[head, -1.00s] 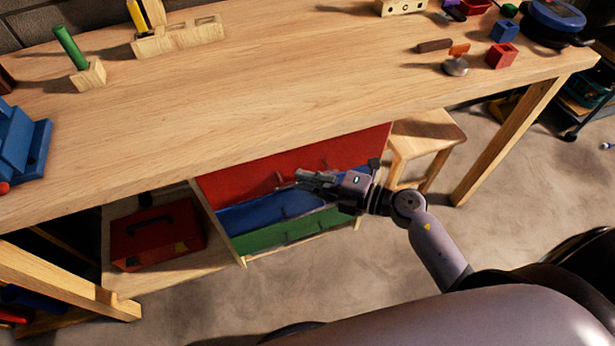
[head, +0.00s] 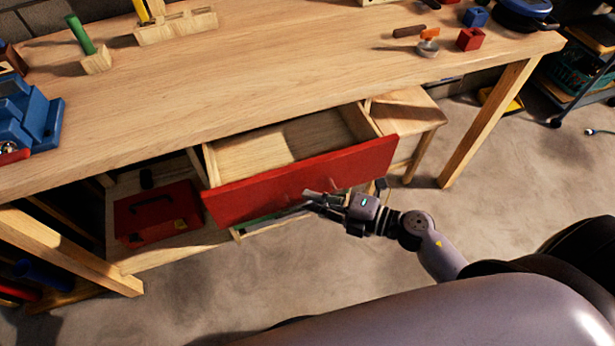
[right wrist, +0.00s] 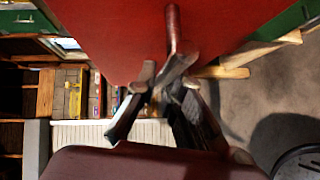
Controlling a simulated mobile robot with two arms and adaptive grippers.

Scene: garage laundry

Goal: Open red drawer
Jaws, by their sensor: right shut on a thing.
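The red drawer (head: 262,187) sits under the wooden workbench and is pulled out toward me. Its wooden inside (head: 285,143) shows from above, and the part that I can see is empty. My right gripper (head: 312,197) is at the drawer's red front, shut on the drawer's handle. In the right wrist view, the red front (right wrist: 130,35) fills the top, and the handle (right wrist: 173,30) runs down between the fingers (right wrist: 165,82). My left gripper is not in view.
The workbench top (head: 240,90) overhangs the drawer. A wooden stool (head: 415,108) stands right of it, and a red toolbox (head: 155,212) lies on the lower shelf to the left. A green drawer edge (head: 262,226) shows below. The concrete floor in front is clear.

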